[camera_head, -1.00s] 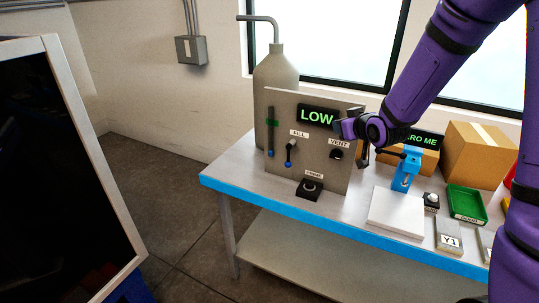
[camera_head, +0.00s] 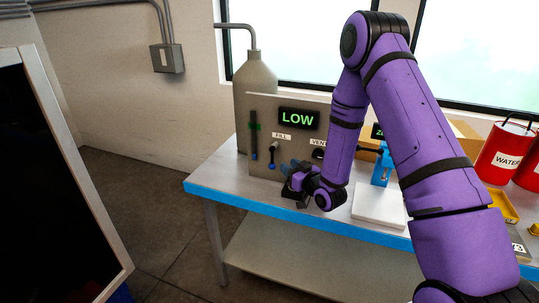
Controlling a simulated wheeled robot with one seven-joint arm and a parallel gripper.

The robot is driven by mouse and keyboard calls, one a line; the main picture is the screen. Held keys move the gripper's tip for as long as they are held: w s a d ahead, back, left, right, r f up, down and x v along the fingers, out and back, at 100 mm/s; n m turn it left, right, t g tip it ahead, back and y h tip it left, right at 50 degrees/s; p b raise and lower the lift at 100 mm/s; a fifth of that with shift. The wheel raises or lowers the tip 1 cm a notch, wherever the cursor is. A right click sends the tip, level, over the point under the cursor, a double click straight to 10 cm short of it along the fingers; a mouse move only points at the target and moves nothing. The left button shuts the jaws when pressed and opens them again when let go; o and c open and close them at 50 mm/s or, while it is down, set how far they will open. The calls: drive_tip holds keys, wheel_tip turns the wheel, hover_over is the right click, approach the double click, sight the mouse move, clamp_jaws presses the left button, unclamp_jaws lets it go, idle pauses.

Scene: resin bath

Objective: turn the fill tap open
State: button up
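The fill tap (camera_head: 272,155) is a small dark lever with a blue tip, below the FILL label (camera_head: 281,136) on the grey panel (camera_head: 262,112). Its handle hangs down from its pivot. My gripper (camera_head: 288,170) is in front of the panel, just right of and a little below the tap, seemingly apart from it. Its fingers are small, dark and partly hidden by the wrist, so their opening is unclear. The green display (camera_head: 298,119) reads LOW. The VENT knob (camera_head: 319,154) is partly hidden by my arm, and the black prime button block (camera_head: 289,192) is mostly behind my gripper.
A grey bottle (camera_head: 256,85) with a bent pipe stands behind the panel. A blue clamp stand (camera_head: 382,168) and a white slab (camera_head: 378,207) are right of my forearm. Red cans (camera_head: 502,154) stand at far right. The table's left front corner is clear.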

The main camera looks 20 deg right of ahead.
sight(272, 163)
drive_tip(key=x, duration=1)
drive_tip(key=shift+w+a, duration=0.1)
drive_tip(key=shift+w, duration=0.1)
drive_tip(key=shift+c, duration=0.3)
clamp_jaws()
